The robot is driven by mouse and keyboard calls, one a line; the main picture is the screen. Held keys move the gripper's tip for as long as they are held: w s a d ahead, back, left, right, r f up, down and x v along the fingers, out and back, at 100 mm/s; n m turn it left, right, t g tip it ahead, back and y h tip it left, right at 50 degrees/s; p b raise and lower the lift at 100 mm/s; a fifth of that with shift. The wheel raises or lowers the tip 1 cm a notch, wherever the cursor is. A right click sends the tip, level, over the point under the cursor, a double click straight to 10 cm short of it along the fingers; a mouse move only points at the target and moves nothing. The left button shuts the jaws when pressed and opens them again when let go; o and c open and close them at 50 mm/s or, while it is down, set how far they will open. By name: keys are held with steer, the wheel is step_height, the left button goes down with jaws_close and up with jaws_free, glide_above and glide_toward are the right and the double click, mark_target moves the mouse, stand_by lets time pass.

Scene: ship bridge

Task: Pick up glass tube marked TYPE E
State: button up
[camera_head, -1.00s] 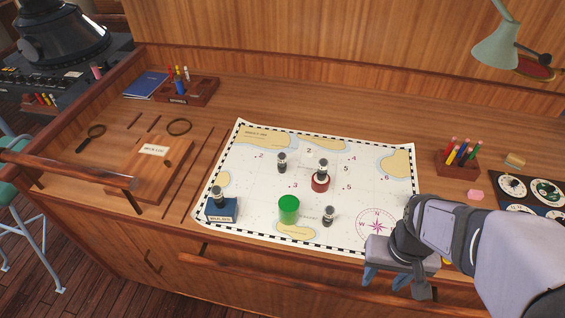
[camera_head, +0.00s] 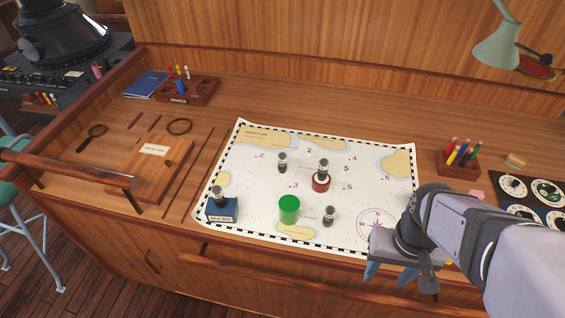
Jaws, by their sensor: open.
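Several small glass tubes with dark caps are in view; their markings are too small to read, so I cannot tell which is TYPE E. One tube (camera_head: 282,162) stands on the chart at the upper middle. One tube (camera_head: 322,167) stands on a red round base (camera_head: 320,184). One tube (camera_head: 329,216) stands on the chart near its front edge. One tube (camera_head: 218,196) stands on a blue box (camera_head: 222,212) at the chart's left corner. My gripper (camera_head: 390,273) is at the chart's lower right, apart from every tube, open and empty.
A green cylinder (camera_head: 289,211) stands on the chart (camera_head: 240,190) between the blue box and the front tube. A pencil holder (camera_head: 457,166) and a pink eraser (camera_head: 476,194) lie at the right. A lamp (camera_head: 497,48) hangs at upper right. The chart's middle right is clear.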

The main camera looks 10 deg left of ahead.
steer(key=w+d+n+t+h+b, duration=0.25)
steer(key=w+n+b, duration=0.35)
steer(key=w+n, duration=0.5)
steer(key=r+n+t+y+b, duration=0.2)
steer(key=n+t+y+b, duration=0.6)
steer(key=n, duration=1.9)
glide_above(283, 158)
steer(key=s+b, duration=0.3)
steer(key=s, duration=0.2)
steer(key=t+h, duration=0.3)
steer(key=shift+h, duration=0.25)
steer(key=f, duration=1.1)
steer(key=shift+d+p, duration=0.3)
steer(key=shift+d, duration=0.05)
steer(key=shift+f, duration=0.1)
steer(key=shift+p+x, duration=0.45)
steer(key=shift+x, duration=0.55)
steer(key=shift+w, duration=0.1)
